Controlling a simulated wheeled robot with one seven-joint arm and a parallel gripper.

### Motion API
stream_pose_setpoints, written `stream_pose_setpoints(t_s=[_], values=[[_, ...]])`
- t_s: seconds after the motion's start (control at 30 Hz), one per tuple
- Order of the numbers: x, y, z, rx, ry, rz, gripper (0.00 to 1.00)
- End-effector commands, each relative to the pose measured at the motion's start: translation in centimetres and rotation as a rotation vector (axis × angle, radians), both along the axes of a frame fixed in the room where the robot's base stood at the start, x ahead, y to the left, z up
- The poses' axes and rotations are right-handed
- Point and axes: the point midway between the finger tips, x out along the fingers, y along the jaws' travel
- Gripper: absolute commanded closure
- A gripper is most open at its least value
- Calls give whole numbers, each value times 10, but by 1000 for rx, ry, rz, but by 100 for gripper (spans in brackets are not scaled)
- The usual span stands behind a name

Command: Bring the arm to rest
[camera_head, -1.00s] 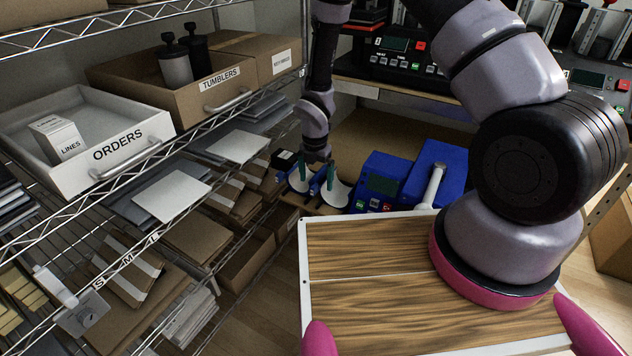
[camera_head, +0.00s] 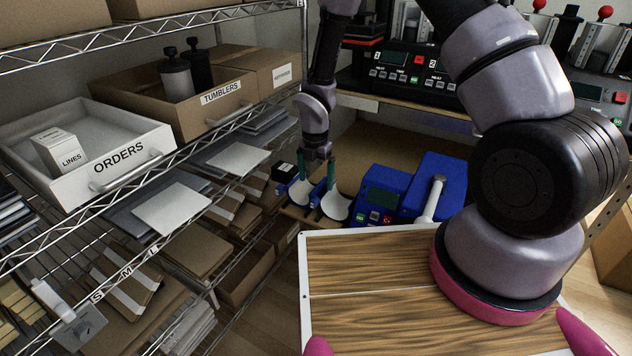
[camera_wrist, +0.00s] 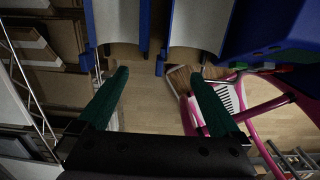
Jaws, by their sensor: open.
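My gripper (camera_head: 317,172) is at the end of my arm, near the middle of the head view, with its green fingers apart. In the wrist view my gripper (camera_wrist: 160,75) is open, with nothing between the fingers. In the head view the fingers overlap the white curved pads of a blue press (camera_head: 385,195). In the wrist view two pale panels with blue edges (camera_wrist: 201,25) lie ahead of the fingertips, with floor showing between and below them. I see no contact with the fingers.
A wire shelf on the left holds the white ORDERS bin (camera_head: 75,188), the TUMBLERS box (camera_head: 190,112) and flat packets. Control units (camera_head: 405,68) stand on the bench behind. A wood-topped surface with a white rim (camera_head: 303,275) lies in front, below my arm.

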Motion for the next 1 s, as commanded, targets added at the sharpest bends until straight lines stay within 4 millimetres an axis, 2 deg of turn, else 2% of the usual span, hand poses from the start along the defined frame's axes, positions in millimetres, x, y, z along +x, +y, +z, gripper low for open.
stream_pose_setpoints(t_s=[0.2, 0.53, 0.63, 0.67, 0.77, 0.9, 1.0], values=[[0, 0, 9, 0, 0, 0, 0], [0, 0, 10, -1, -1, -1, 0], [4, -4, 21, 3, -13, -43, 0], [6, -6, 28, 5, -19, -73, 0], [17, -19, 67, 20, -56, -227, 0], [25, -47, 141, 63, -119, -555, 0], [22, -70, 192, 108, -157, -804, 0]])
